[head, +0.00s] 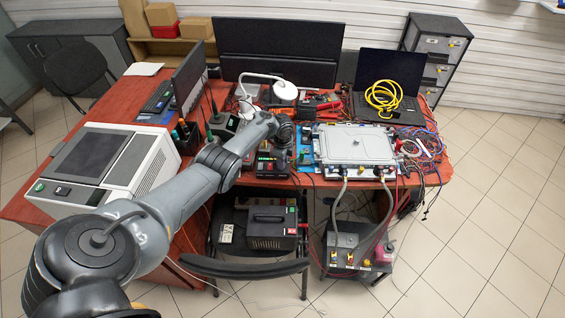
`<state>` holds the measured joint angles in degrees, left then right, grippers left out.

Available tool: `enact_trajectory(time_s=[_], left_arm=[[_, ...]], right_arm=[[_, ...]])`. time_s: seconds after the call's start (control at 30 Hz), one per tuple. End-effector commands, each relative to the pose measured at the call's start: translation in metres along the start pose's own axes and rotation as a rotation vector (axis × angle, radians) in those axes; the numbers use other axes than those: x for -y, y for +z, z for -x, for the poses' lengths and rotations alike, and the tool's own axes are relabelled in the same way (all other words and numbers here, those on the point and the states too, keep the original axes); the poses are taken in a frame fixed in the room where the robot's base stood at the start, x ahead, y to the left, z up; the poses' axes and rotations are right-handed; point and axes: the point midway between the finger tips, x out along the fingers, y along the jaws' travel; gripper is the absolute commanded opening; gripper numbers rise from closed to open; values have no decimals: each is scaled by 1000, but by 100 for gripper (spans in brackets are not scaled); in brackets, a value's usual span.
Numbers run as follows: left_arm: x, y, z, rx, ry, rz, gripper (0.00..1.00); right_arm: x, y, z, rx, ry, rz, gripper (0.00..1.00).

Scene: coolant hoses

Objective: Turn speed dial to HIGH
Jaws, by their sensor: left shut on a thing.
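My left arm reaches in from the lower left over the table. Its dark left gripper (284,132) is at the middle of the table, just left of the silver plate assembly. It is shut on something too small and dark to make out. I cannot pick out the speed dial or read its setting. The grey unit with hose fittings (342,262) stands below the table's front edge, well apart from the left gripper. Two hoses (388,206) run from it up to the silver plate assembly (354,145). My right gripper is out of view.
Small instruments (267,166) stand in front of the left gripper. A white lamp (285,91) stands behind it. A laptop with a coiled yellow cable (384,98) is at back right. Loose wires (425,147) crowd the right edge. A chair (245,268) stands in front.

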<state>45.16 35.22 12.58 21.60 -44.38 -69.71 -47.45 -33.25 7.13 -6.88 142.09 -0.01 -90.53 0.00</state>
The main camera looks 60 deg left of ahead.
Motion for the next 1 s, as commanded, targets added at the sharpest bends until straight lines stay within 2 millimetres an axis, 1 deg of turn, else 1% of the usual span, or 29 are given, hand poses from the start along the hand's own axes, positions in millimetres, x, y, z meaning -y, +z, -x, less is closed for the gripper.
enact_trajectory(time_s=[0.1,0.3,0.83,0.87,1.0], left_arm=[[0,0,-1,0,-1,-60,0],[0,0,-1,1,0,-123,0],[0,0,0,0,0,-148,0],[0,0,0,0,0,-148,27],[0,0,0,0,0,-148,49]], right_arm=[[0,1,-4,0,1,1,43],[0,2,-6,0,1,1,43],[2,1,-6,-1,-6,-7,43],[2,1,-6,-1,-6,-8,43],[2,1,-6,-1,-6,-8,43]])
